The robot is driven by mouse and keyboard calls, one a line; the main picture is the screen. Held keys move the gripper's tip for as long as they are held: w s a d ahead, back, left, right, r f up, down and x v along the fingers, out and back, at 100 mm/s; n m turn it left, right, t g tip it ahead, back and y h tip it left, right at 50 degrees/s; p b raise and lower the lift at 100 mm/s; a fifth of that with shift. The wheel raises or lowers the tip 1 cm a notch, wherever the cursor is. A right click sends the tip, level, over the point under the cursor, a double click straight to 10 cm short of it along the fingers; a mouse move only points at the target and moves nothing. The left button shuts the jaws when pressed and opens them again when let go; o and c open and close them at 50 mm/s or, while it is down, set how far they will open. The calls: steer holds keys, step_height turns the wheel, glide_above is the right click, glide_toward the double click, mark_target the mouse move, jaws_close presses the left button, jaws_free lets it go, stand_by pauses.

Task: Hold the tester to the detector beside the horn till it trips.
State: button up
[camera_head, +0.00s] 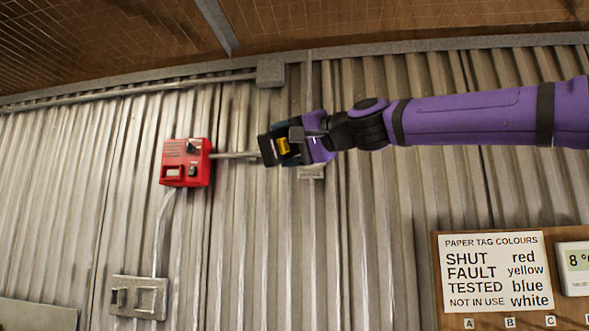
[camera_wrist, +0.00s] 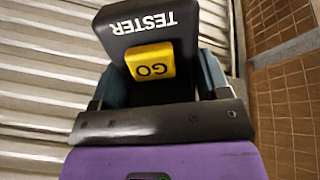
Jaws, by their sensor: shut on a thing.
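My gripper (camera_head: 292,143) is shut on the tester (camera_head: 267,150), a dark block with a yellow button. In the wrist view the tester (camera_wrist: 135,20) reads "TESTER", and its yellow button (camera_wrist: 151,62) reads "GO"; both words appear upside down. The blue-grey fingers of my gripper (camera_wrist: 158,88) grip its two sides. In the head view the tester is in front of the corrugated wall, right of a red box (camera_head: 186,162) that may be the horn. I cannot make out the detector for certain. Whether the tester touches anything is unclear.
A conduit (camera_head: 232,155) runs right from the red box, behind the tester. A grey junction box (camera_head: 271,71) is above, and a grey switch plate (camera_head: 139,297) is low on the left. A tag-colour sign (camera_head: 495,270) hangs on a board at lower right.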

steer(key=shift+w+a+r, duration=0.15)
steer(key=shift+w+r, duration=0.05)
steer(key=shift+r, duration=0.05)
steer(key=shift+w+d+f, duration=0.1)
steer(key=shift+w+d, duration=0.15)
steer(key=shift+w, duration=0.8)
steer(key=shift+w+d+r, duration=0.1)
steer(key=shift+w+d, duration=0.2)
steer(key=shift+w, duration=0.8)
steer(key=shift+w+d+f, duration=0.1)
steer(key=shift+w+d, duration=0.15)
steer(key=shift+w, duration=0.8)
steer(key=shift+s+a, duration=0.3)
steer(key=shift+s, duration=1)
steer(key=shift+s+a, duration=0.3)
steer(key=shift+s, duration=1)
steer(key=shift+s+a, duration=0.3)
steer(key=shift+s, duration=1)
